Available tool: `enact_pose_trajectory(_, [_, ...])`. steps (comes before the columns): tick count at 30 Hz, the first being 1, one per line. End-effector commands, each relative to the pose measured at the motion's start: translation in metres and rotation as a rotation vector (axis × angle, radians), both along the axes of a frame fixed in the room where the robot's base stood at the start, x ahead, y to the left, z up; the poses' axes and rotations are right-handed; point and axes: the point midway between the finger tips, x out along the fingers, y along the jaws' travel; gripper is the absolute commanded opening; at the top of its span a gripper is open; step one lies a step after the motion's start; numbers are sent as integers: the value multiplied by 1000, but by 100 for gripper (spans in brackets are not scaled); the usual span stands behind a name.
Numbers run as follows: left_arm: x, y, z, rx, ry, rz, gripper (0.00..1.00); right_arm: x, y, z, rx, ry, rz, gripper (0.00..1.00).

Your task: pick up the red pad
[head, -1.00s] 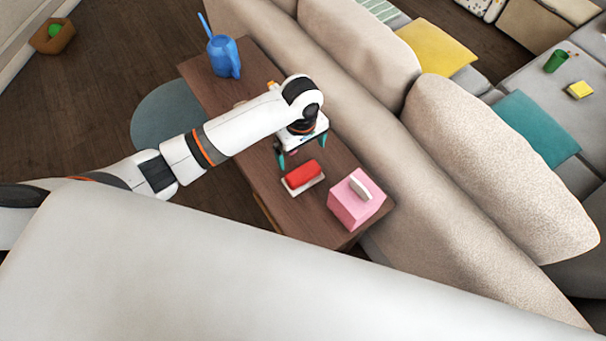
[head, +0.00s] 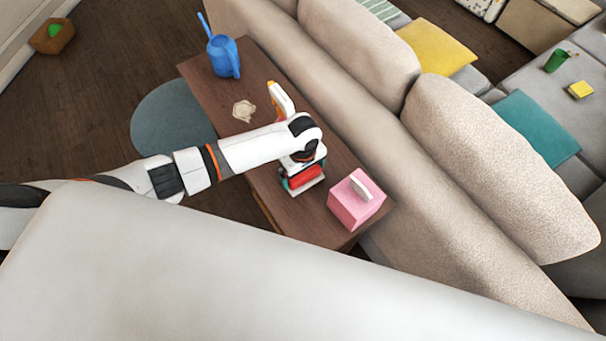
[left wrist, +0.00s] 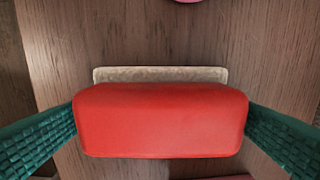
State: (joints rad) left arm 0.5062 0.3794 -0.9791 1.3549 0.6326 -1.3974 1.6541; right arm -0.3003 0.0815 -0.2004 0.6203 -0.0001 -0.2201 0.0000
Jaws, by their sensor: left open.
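The red pad (head: 306,178) rests on a pale base (head: 312,187) on the wooden table. In the left wrist view the red pad (left wrist: 160,120) fills the middle, with the pale base (left wrist: 160,74) showing along its far edge. My left gripper (head: 303,179) is over the pad, its green fingers pointing down. In the left wrist view the left gripper (left wrist: 161,135) is open, with one finger at each end of the pad. Whether the fingers touch the pad is hard to tell. My right gripper is not in view.
A pink tissue box (head: 352,204) stands close to the pad on the right. A white and orange bottle (head: 281,99), a crumpled beige item (head: 243,110) and a blue watering can (head: 224,57) are farther up the table (head: 258,65). A beige sofa (head: 330,110) runs along the table's right side.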

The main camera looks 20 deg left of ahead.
Motion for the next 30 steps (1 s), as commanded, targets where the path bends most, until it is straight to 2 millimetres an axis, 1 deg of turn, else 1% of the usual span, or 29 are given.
enact_pose_trajectory(2, [0, 0, 0, 0, 0, 0, 100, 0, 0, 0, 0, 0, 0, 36])
enact_pose_trajectory(6, [0, 0, 0, 0, 0, 0, 77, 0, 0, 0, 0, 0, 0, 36])
enact_pose_trajectory(9, [0, 0, 1, 0, 0, 0, 65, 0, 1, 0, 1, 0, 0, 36])
enact_pose_trajectory(14, [0, 0, 1, 0, 0, 0, 65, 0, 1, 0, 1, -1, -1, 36])
enact_pose_trajectory(17, [0, 0, 6, -1, 0, -1, 65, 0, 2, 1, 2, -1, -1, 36])
enact_pose_trajectory(20, [0, -1, 20, -2, -1, -2, 65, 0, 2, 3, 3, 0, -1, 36])
enact_pose_trajectory(27, [1, -1, 69, -3, -3, 0, 65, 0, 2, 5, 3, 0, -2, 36])
enact_pose_trajectory(30, [1, -1, 85, -2, -1, 0, 65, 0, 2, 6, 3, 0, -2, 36])
